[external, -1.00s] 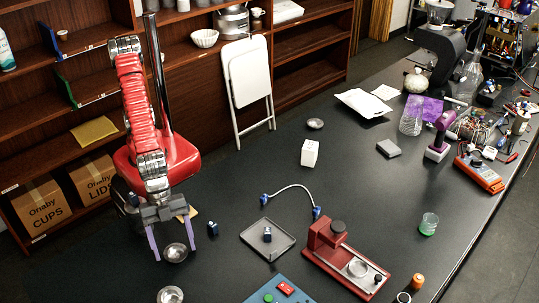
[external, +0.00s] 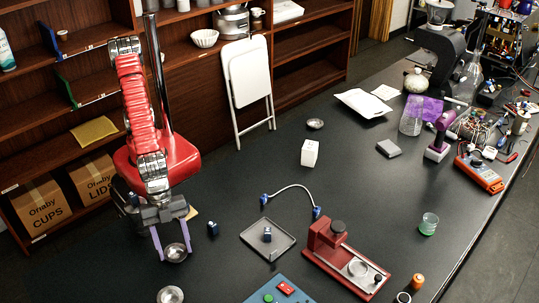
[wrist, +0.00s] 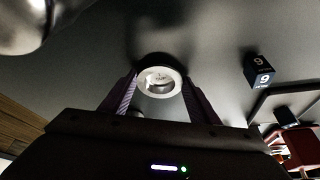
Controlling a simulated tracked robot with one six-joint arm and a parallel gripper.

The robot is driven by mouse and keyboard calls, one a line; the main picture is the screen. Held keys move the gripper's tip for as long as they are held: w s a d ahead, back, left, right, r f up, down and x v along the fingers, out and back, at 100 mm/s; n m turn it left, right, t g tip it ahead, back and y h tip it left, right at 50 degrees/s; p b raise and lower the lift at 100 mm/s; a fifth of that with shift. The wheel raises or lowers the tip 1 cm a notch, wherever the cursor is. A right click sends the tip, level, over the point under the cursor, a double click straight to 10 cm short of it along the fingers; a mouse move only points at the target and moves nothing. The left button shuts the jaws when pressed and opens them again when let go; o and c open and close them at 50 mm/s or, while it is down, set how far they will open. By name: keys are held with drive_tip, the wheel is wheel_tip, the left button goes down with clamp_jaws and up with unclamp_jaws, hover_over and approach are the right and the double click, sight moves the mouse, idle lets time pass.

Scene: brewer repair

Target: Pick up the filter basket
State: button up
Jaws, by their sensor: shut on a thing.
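The filter basket (external: 175,254) is a small round metal cup at the left front of the dark table. It also shows in the wrist view (wrist: 160,82) as a bright ring with a pale inside. My gripper (external: 174,252) points down at it with its two purple fingers closed in on either side. In the wrist view my gripper (wrist: 160,88) has the basket between its fingertips, and it is shut on it. The basket appears at table level; I cannot tell whether it touches the table.
Another metal bowl (external: 170,295) lies close by in front. A small dark blue block (external: 213,228) stands just right of my gripper. A grey tray (external: 250,236) with a blue piece and a red brewer stand (external: 340,262) are farther right. The table between is clear.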

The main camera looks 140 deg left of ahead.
sight(176, 253)
drive_tip(key=c, duration=0.4)
drive_tip(key=shift+o, duration=0.2)
wheel_tip(176, 253, up, 10)
idle(0.4)
idle(0.9)
drive_tip(key=w+a+n+y, duration=0.15)
drive_tip(key=w+a, duration=0.25)
drive_tip(key=a, duration=0.8)
drive_tip(key=w+a+n, duration=0.3)
drive_tip(key=a, duration=0.8)
drive_tip(key=w+a+n+y, duration=0.15)
drive_tip(key=w+a, duration=0.25)
drive_tip(key=a, duration=0.8)
drive_tip(key=s+a+n, duration=0.2)
drive_tip(key=s+a, duration=0.1)
drive_tip(key=a, duration=0.9)
drive_tip(key=s+a+n+y, duration=0.1)
drive_tip(key=s+a+n, duration=0.2)
drive_tip(key=a, duration=1)
drive_tip(key=s+a+n+g, duration=0.1)
drive_tip(key=s+a, duration=0.3)
drive_tip(key=a, duration=0.8)
drive_tip(key=shift+s+a+n+y, duration=0.2)
drive_tip(key=shift+s+n+y, duration=0.2)
drive_tip(key=shift+n, duration=0.3)
drive_tip(key=shift+r, duration=0.1)
